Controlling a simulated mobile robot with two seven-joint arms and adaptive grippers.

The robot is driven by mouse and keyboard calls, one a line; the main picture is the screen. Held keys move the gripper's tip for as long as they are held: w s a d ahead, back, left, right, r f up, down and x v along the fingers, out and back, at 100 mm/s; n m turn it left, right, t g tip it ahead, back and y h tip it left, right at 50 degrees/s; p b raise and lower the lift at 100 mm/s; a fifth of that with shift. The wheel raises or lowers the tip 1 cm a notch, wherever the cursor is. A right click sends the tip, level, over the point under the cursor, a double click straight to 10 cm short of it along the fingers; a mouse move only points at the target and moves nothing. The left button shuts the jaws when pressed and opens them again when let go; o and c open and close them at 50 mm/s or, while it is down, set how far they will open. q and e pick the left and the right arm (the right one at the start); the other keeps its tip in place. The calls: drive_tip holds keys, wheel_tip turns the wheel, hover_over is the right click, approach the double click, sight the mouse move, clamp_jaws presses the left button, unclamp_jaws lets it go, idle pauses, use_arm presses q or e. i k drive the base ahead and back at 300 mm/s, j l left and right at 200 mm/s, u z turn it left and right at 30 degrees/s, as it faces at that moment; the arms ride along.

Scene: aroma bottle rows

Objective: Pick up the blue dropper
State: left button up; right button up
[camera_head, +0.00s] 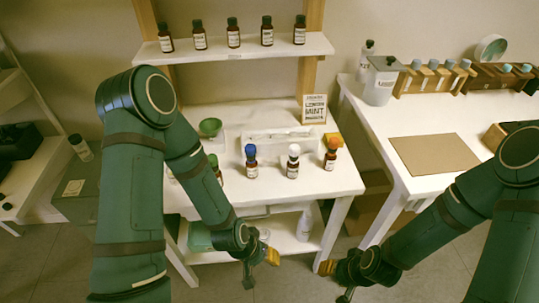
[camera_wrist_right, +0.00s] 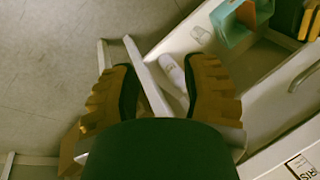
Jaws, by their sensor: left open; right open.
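The blue dropper (camera_head: 251,150) tops a small brown labelled bottle (camera_head: 251,169), upright on the white table. To its right stand bottles with a white dropper (camera_head: 293,150) and an orange dropper (camera_head: 332,144). A green-topped bottle (camera_head: 214,160) is left of it, partly hidden by my left arm. My left gripper (camera_head: 261,269) is open and empty, low in front of the table and below the blue dropper. My right gripper (camera_head: 335,282) is open and empty, low and further right; its spread fingers also show in the right wrist view (camera_wrist_right: 163,85).
Several dark-capped bottles stand on the upper shelf (camera_head: 235,48). A green bowl (camera_head: 210,127), a clear tray (camera_head: 279,136) and a mint sign (camera_head: 314,109) are behind the dropper bottles. A side table (camera_head: 430,190) at right holds a brown mat (camera_head: 434,154) and a canister (camera_head: 382,81).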

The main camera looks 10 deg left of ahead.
sight(250, 149)
drive_tip(key=l+u, duration=0.25)
drive_tip(key=u, duration=0.25)
drive_tip(key=l+u, duration=0.25)
drive_tip(key=u, duration=0.2)
drive_tip(key=i+l, duration=0.05)
